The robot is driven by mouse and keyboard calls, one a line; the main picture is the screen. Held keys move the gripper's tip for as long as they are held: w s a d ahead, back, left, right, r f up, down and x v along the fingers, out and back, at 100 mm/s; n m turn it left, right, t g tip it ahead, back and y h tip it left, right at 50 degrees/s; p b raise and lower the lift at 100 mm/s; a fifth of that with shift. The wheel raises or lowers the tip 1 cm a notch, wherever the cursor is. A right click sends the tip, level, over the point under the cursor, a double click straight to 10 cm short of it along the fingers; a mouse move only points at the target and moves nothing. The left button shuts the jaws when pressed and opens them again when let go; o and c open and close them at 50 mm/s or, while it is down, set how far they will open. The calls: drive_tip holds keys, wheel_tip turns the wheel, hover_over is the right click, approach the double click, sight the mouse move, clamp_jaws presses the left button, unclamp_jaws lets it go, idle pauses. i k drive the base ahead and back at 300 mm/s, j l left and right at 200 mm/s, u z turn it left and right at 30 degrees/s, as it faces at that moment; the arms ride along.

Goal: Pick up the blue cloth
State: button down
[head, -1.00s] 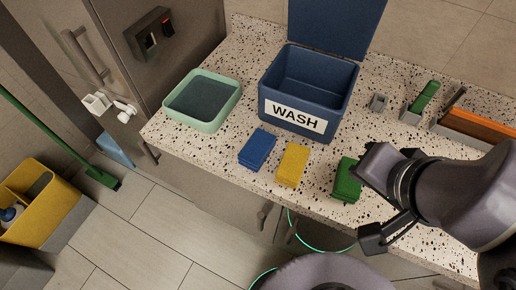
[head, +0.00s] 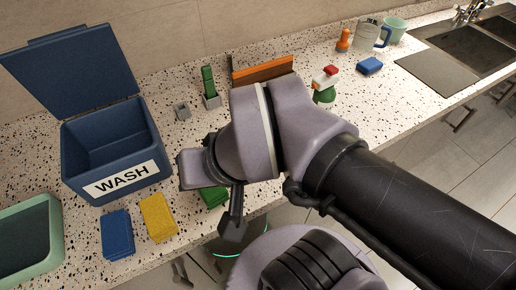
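The folded blue cloth (head: 117,234) lies flat on the speckled counter near its front edge, left of the yellow cloth (head: 158,217). My gripper (head: 212,197) is to the right of both, with its two fingers spread apart. It is clear of the blue cloth. A green cloth (head: 213,198) shows behind and between the fingers, partly hidden by my gripper; I cannot tell how far above it the fingers are. A second blue folded piece (head: 369,65) lies far right on the counter; I cannot tell if it is a cloth or a sponge.
An open blue bin marked WASH (head: 113,150) stands behind the blue and yellow cloths. A green tray (head: 58,238) is at the left. A spray bottle (head: 325,85), an orange bottle (head: 343,40), mugs (head: 370,34) and a sink (head: 466,48) are to the right.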

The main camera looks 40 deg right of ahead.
sight(118, 240)
drive_tip(key=j+u, duration=0.4)
drive_tip(key=i+j+u, duration=0.2)
drive_tip(key=j+u, duration=0.2)
drive_tip(key=j, duration=0.2)
